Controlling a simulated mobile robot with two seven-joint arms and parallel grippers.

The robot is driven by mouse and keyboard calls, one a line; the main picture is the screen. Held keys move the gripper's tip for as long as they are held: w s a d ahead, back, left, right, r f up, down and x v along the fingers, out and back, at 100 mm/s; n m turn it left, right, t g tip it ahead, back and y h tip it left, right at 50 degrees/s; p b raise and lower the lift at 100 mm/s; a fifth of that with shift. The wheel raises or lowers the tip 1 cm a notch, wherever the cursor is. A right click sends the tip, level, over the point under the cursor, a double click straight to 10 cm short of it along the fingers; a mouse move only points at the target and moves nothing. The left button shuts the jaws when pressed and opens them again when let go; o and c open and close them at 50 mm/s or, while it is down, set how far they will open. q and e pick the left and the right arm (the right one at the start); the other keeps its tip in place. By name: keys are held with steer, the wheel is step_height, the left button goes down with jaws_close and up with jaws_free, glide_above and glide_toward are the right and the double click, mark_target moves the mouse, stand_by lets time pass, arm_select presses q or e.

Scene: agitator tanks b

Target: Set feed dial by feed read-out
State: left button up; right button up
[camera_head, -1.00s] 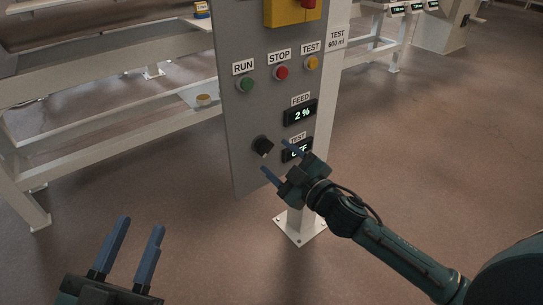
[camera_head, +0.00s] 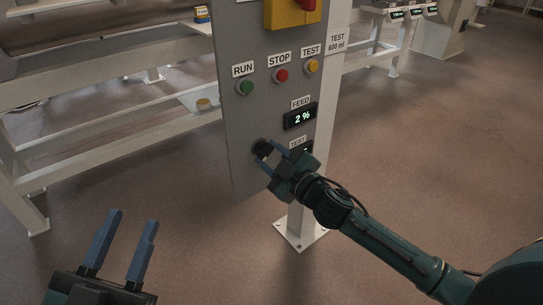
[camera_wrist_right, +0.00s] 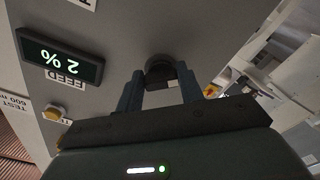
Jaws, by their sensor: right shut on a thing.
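The grey control panel (camera_head: 240,130) stands in the middle of the head view. Its black feed dial (camera_head: 262,147) sits low on the panel, left of the TEST read-out. The FEED read-out (camera_head: 300,116) shows 2 %. My right gripper (camera_head: 267,154) is at the dial with its blue fingers on either side, shut on it. In the right wrist view the dial (camera_wrist_right: 160,73) is between the fingertips, and the read-out (camera_wrist_right: 60,58) appears upside down. The TEST read-out (camera_head: 308,149) is mostly hidden behind my right gripper. My left gripper (camera_head: 131,217) is open and empty at lower left.
Above the dial are the green RUN button (camera_head: 245,87), red STOP button (camera_head: 281,75) and yellow TEST button (camera_head: 311,66). A yellow box with a red part (camera_head: 290,12) is at the top. White frames stand left; open floor lies right.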

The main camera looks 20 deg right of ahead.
steer(key=shift+c, duration=1.4)
steer(key=shift+r+p, duration=0.1)
steer(key=shift+p, duration=0.2)
steer(key=shift+c, duration=0.3)
steer(key=shift+m+p, duration=0.3)
steer(key=shift+p, duration=0.05)
steer(key=o, duration=1)
arm_select(q)
steer(key=shift+s+d+f+n+g+y, duration=0.1)
steer(key=shift+s+f+n+g+y, duration=0.15)
steer(key=shift+f, duration=0.2)
steer(key=shift+d+f+n+g+y, duration=0.1)
steer(key=shift+f+n+g+y, duration=0.05)
steer(key=shift+f+n, duration=0.25)
steer(key=shift+a, duration=0.1)
steer(key=p, duration=0.1)
steer(key=f+y+p, duration=0.1)
steer(key=p, duration=0.1)
steer(key=shift+s+a+g, duration=0.1)
steer(key=shift+s+g, duration=0.1)
steer(key=shift+g, duration=0.2)
arm_select(e)
steer(key=v, duration=1.3)
